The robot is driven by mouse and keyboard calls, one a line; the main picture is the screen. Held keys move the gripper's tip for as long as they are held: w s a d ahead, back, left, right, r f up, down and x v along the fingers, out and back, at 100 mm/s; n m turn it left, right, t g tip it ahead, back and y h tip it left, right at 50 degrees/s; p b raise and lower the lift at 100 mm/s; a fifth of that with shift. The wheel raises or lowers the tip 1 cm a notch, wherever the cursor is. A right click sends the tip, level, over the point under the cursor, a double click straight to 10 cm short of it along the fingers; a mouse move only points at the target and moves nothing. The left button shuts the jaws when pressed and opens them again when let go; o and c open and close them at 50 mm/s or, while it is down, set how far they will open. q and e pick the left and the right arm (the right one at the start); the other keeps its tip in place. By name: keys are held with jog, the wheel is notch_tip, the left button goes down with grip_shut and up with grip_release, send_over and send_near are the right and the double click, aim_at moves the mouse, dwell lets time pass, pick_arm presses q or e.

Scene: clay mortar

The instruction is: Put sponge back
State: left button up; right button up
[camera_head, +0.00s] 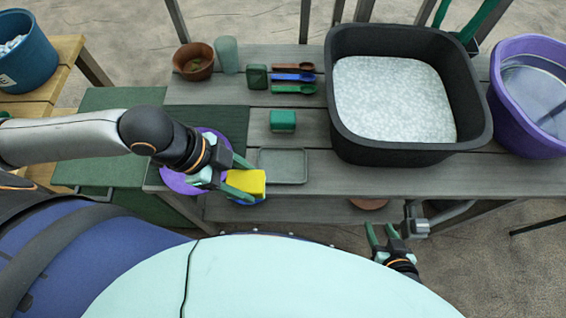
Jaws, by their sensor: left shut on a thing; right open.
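The yellow sponge (246,183) is in my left gripper (236,177), which is shut on it near the front left of the grey table. A shallow grey-green tray (283,166) lies empty on the table just right of the sponge. My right gripper (384,238) is open and empty, low in front of the table's front edge.
A black tub (341,128) with pale granular filling takes the table's right part. A green block (282,121), coloured scoops (293,78), a terracotta pot (194,62) and a green cylinder (227,55) stand behind. A purple bucket (508,108) is at far right.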

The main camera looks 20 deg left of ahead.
pick_arm(q)
jog(key=w+d+f, duration=0.1)
jog(key=w+f, duration=0.1)
jog(key=w, duration=0.1)
jog(key=w+d+f+b, duration=0.1)
jog(key=w+f, duration=0.2)
jog(key=w, duration=0.1)
jog(key=w+d+f, duration=0.1)
jog(key=w+f, duration=0.1)
jog(key=w, duration=0.1)
jog(key=shift+w+d+f, duration=0.1)
jog(key=shift+w+f, duration=0.2)
jog(key=shift+f, duration=0.1)
jog(key=shift+w+d+f+b, duration=0.15)
jog(key=shift+w+f+b, duration=0.15)
jog(key=shift+w+f, duration=0.3)
notch_tip(320, 180, down, 2)
jog(key=shift+f, duration=0.65)
pick_arm(e)
jog(key=f, duration=0.3)
jog(key=shift+w+a, duration=0.15)
jog(key=shift+a, duration=0.1)
pick_arm(q)
jog(key=shift+f, duration=0.15)
